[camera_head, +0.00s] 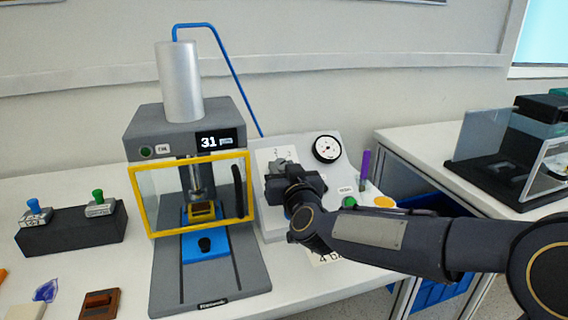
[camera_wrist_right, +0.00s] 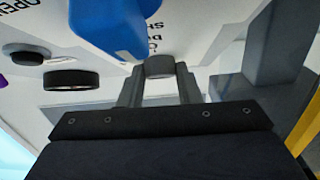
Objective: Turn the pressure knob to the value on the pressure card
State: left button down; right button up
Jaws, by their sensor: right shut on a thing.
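My right gripper (camera_head: 277,168) is at the sloped panel (camera_head: 272,228), over its upper left part. In the right wrist view its two fingers (camera_wrist_right: 160,88) are closed on the sides of a short grey round knob (camera_wrist_right: 160,67). In the head view my gripper hides this knob, and its pointer and set value cannot be read. A pressure card (camera_head: 325,258) lies below the panel, partly covered by my arm; "4 BA" shows on it. The round gauge (camera_head: 327,148) on the panel is too small to read. My left gripper is not in view.
A grey press (camera_head: 170,125) with a yellow-framed guard (camera_head: 200,232) stands close left of my gripper; its display reads 31. A blue lever (camera_wrist_right: 115,25) sits beside the knob. A green button (camera_head: 349,202) and purple pen (camera_head: 364,165) are to the right.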

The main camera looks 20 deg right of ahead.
jog(key=shift+a+r+m+h+p, duration=0.2)
jog(key=shift+r+m+h+p, duration=0.1)
jog(key=shift+m+h+p, duration=0.2)
jog(key=shift+f+m+h+p, duration=0.2)
jog(key=shift+m+h+p, duration=0.15)
jog(key=shift+m+h, duration=0.35)
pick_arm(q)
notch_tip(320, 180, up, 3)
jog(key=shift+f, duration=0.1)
pick_arm(e)
jog(key=shift+d+f, duration=0.1)
jog(key=o, duration=1)
jog(key=shift+c, duration=0.2)
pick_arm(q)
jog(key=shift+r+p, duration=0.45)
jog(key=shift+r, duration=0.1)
pick_arm(e)
jog(key=s+a, duration=0.1)
jog(key=s, duration=0.6)
jog(key=shift+s, duration=0.35)
